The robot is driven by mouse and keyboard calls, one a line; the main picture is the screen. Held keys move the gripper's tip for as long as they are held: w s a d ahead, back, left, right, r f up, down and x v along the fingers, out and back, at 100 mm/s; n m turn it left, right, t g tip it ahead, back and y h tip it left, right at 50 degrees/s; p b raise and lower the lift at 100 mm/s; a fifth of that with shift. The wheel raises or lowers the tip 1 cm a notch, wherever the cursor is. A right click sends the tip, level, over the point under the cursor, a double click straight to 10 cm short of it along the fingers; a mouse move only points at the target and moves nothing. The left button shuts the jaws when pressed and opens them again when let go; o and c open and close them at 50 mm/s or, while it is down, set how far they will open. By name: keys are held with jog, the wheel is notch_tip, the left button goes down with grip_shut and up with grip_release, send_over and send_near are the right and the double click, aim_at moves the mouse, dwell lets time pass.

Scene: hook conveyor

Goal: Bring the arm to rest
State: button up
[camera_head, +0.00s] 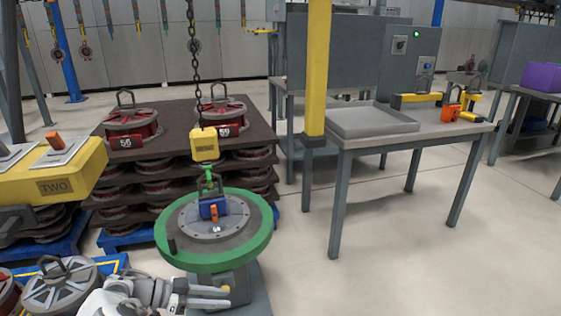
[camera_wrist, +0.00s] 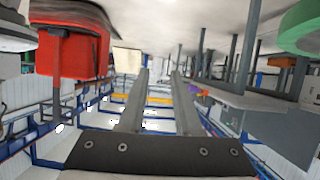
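My white and grey arm (camera_head: 130,297) shows at the bottom of the head view, low in front of the green turntable (camera_head: 258,240). My gripper (camera_wrist: 160,73) points away from the wrist camera. Its two grey fingers stand apart with nothing between them, so it is open and empty. In the head view the gripper (camera_head: 215,296) is beside the turntable's grey base, pointing right. I cannot tell whether it touches the base. The wrist view is upside down, with the floor at the top.
A yellow hook block (camera_head: 204,144) hangs on a chain above the turntable. A pallet stack (camera_head: 188,114) with red reels stands behind. A yellow block marked TWO (camera_head: 60,180) is at left. A table (camera_head: 405,140) with a grey tray (camera_head: 372,118) stands right. Floor at lower right is clear.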

jog(key=s+d+r+n+g+y, duration=0.2)
jog(key=d+r+n+g+y, duration=0.5)
jog(key=d+r, duration=1.2)
jog(key=s+d+r+n+t+y, duration=0.3)
jog(key=s+d+r+n+t, duration=0.15)
jog(key=s, duration=0.45)
jog(key=s+d+r+n+t+y, duration=0.2)
jog(key=s+d+r+n+t, duration=0.25)
jog(key=s, duration=0.45)
notch_tip(320, 180, up, 24)
jog(key=d+m+p, duration=0.1)
jog(key=p, duration=2.4)
jog(key=shift+w+d+m+y, duration=0.15)
jog(key=shift+d+m+y, duration=0.15)
jog(key=shift+m, duration=0.1)
